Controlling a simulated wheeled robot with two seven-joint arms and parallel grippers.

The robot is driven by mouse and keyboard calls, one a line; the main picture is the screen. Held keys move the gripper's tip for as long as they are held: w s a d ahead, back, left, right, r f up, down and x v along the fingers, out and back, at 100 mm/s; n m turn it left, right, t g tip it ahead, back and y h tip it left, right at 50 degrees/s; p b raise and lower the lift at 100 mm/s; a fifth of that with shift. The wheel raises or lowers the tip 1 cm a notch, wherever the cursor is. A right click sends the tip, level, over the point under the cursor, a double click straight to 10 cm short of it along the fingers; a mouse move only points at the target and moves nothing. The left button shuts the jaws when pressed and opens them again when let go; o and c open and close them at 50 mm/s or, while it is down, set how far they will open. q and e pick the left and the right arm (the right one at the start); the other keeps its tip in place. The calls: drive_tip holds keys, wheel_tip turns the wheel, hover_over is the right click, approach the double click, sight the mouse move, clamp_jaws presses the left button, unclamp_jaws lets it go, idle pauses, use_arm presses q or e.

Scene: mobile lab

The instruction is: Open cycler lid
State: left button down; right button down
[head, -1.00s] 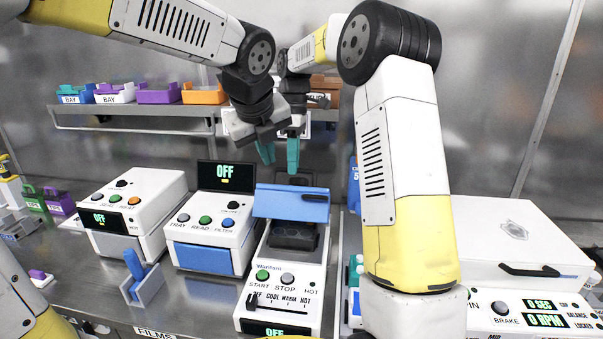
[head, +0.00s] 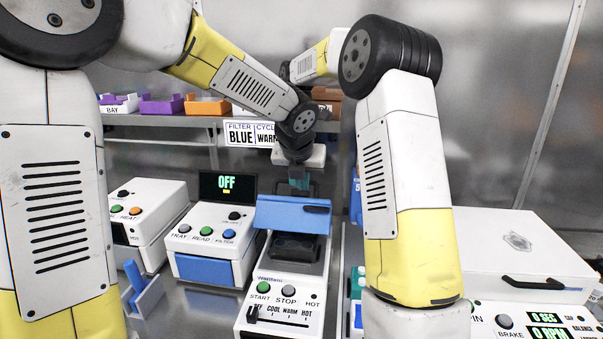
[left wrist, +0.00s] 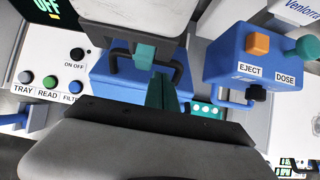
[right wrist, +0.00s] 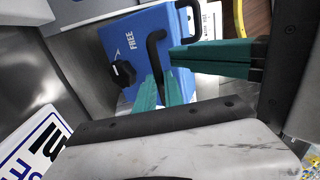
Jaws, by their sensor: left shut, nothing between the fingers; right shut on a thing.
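The cycler (head: 285,302) is a white unit with START and STOP buttons. Its blue lid (head: 290,216) is raised at the back, with the dark block (head: 296,247) showing beneath. A black handle (right wrist: 154,48) stands on the lid, by a black knob (right wrist: 123,73) and the word FREE. My right gripper (right wrist: 172,75) is shut on that handle. In the left wrist view, my left gripper (left wrist: 161,92) is shut and empty, close beside the right gripper and the handle. In the head view the two hands overlap behind the lid, so the right one is mostly hidden.
A white reader (head: 210,235) with an OFF screen stands left of the cycler. A white centrifuge (head: 525,260) stands at the right. A blue EJECT/DOSE box (left wrist: 250,60) is close to the left gripper. A shelf (head: 160,120) with bins runs behind.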

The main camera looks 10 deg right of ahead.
use_arm(q)
drive_tip(key=shift+w+d+f, duration=0.1)
drive_tip(key=shift+w+f, duration=0.2)
drive_tip(key=shift+f, duration=0.15)
use_arm(e)
drive_tip(key=shift+d+f, duration=0.15)
drive_tip(key=shift+f, duration=0.1)
use_arm(q)
drive_tip(key=shift+w+d+r, duration=0.15)
drive_tip(key=shift+w+r, duration=0.2)
drive_tip(key=shift+w, duration=0.3)
drive_tip(key=shift+w+r+g, duration=0.1)
drive_tip(key=shift+g, duration=0.2)
use_arm(e)
drive_tip(key=shift+s, duration=0.1)
drive_tip(key=c, duration=1.5)
unclamp_jaws()
drive_tip(key=shift+o, duration=0.2)
drive_tip(key=shift+r, duration=0.1)
